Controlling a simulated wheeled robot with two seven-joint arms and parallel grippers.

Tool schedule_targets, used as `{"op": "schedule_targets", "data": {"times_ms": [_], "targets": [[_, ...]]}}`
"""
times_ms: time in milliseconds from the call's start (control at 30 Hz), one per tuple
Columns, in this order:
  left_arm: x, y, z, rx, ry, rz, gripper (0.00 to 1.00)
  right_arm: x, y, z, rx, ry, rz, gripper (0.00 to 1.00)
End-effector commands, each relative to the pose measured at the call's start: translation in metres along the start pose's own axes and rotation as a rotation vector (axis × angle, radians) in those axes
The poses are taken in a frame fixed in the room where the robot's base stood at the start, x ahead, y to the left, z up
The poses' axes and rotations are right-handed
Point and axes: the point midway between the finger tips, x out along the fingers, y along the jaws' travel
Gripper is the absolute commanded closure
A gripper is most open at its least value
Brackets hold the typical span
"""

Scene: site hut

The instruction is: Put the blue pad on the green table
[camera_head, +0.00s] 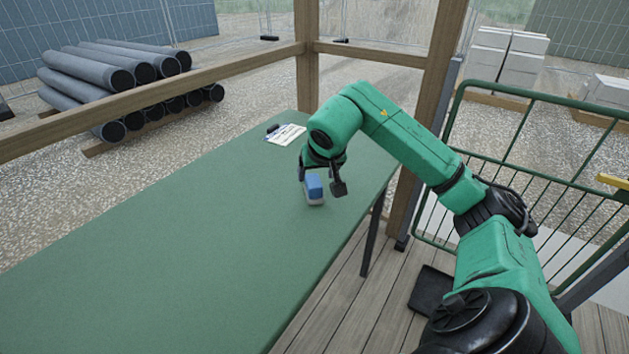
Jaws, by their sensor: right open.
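The blue pad (314,188), a small block with a blue top and a pale lower part, is at the far right part of the green table (190,240). It appears to rest on the table top. My right gripper (322,186) is open, pointing down at the pad, with one dark finger on the pad's right side and the other partly hidden at its left. I cannot tell whether the fingers touch it. My left gripper is not in view.
A clipboard with papers (286,134) lies at the table's far end. A green metal railing (540,175) and a wooden post (425,110) stand to the right. Dark pipes (110,80) are stacked outside, beyond a wooden rail (150,97). Most of the table top is clear.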

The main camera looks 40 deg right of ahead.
Motion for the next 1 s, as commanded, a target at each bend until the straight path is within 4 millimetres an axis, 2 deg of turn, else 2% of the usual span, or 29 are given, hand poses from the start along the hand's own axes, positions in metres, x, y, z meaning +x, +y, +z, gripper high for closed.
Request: {"op": "schedule_targets", "data": {"times_ms": [33,100,200,333,833,1000], "targets": [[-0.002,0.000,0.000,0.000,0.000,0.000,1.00,-0.015,0.000,-0.002,0.000,0.006,0.001,0.24],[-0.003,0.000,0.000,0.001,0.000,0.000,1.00,-0.031,0.000,-0.002,-0.001,0.005,0.002,0.24],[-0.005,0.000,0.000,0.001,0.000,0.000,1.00,-0.047,0.000,-0.002,0.001,0.003,0.000,0.24],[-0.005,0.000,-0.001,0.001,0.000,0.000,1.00,-0.054,0.000,0.000,0.000,0.000,0.000,0.24],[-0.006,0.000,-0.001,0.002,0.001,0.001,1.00,-0.054,0.000,-0.001,0.001,-0.001,0.000,0.24],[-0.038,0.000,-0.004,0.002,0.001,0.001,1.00,-0.081,0.000,-0.019,0.001,0.000,0.000,0.24]]}}
